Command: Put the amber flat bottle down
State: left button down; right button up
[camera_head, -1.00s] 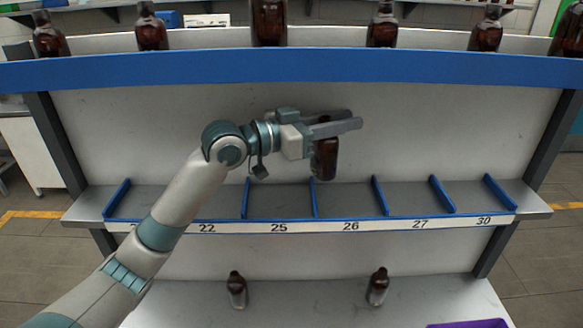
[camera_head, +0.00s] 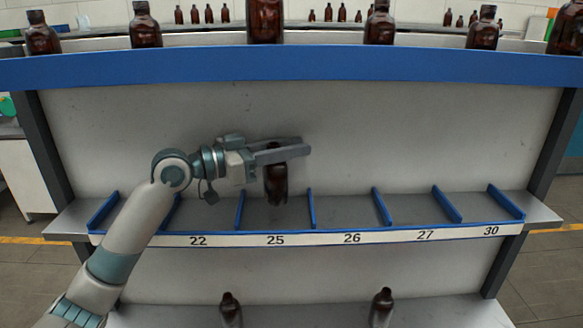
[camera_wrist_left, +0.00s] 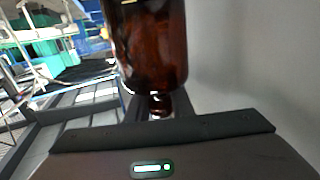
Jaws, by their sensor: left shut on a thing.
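My left gripper (camera_head: 285,150) is shut on the amber flat bottle (camera_head: 276,180), a dark brown glass bottle. The bottle hangs below the fingers, over the shelf bay with label 25 (camera_head: 275,240), between two blue dividers. Its top is hidden by the fingers. I cannot tell whether its lower end touches the shelf. In the left wrist view the brown bottle body (camera_wrist_left: 150,45) fills the upper middle, and a small dark round piece (camera_wrist_left: 159,105) shows below it. My right gripper is not in view.
The middle shelf (camera_head: 345,207) has blue dividers (camera_head: 381,206) and looks otherwise empty. Large brown bottles, such as one at the centre (camera_head: 265,20), stand above the blue beam (camera_head: 400,68). Two bottles stand below, left (camera_head: 230,309) and right (camera_head: 382,307).

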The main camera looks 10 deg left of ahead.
pick_arm(q)
jog(key=shift+f+b, duration=1.3)
jog(key=shift+f, duration=0.7)
jog(key=shift+f, duration=0.15)
jog(key=c, duration=1.6)
grip_release()
jog(key=shift+o, duration=0.2)
jog(key=shift+r, duration=0.2)
